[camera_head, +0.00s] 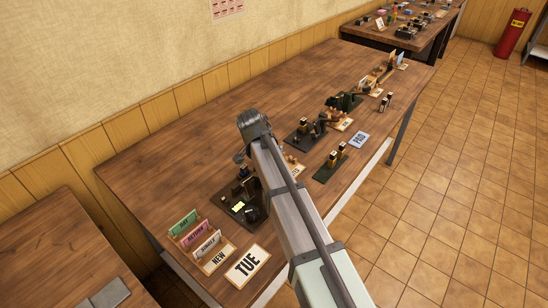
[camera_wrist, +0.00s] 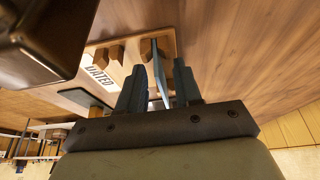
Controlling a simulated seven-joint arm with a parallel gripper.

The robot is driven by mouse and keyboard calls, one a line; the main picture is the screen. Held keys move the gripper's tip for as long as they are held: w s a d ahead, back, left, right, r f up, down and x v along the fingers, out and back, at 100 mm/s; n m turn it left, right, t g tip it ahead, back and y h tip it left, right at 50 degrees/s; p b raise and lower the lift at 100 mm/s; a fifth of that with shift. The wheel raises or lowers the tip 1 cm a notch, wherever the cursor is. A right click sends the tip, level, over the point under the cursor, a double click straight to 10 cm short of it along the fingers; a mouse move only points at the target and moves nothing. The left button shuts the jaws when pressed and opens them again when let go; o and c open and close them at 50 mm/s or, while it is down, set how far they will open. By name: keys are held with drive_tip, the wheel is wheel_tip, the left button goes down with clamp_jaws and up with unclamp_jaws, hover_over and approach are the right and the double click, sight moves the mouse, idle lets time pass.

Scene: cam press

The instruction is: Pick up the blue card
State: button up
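In the wrist view, a thin blue card (camera_wrist: 158,74) stands nearly edge-on in a wooden rack (camera_wrist: 172,40). My gripper (camera_wrist: 158,88) is open, with one dark finger on each side of the card and a narrow gap showing beside it. My arm crosses the middle of that view, and I cannot make out my gripper's fingers there.
A dark device (camera_wrist: 40,40) is close at the upper left of the wrist view. On the wooden table (camera_head: 160,165), several black devices stand in a row. Another rack (camera_head: 195,235) holds green, pink and white cards. The table's back left part is clear.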

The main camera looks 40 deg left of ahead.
clamp_jaws()
drive_tip(key=shift+r, duration=0.1)
idle(0.5)
wheel_tip(320, 180, up, 9)
drive_tip(key=shift+f, duration=0.1)
drive_tip(key=shift+w+r, duration=0.3)
drive_tip(key=w+f, duration=0.2)
drive_tip(key=w, duration=1.5)
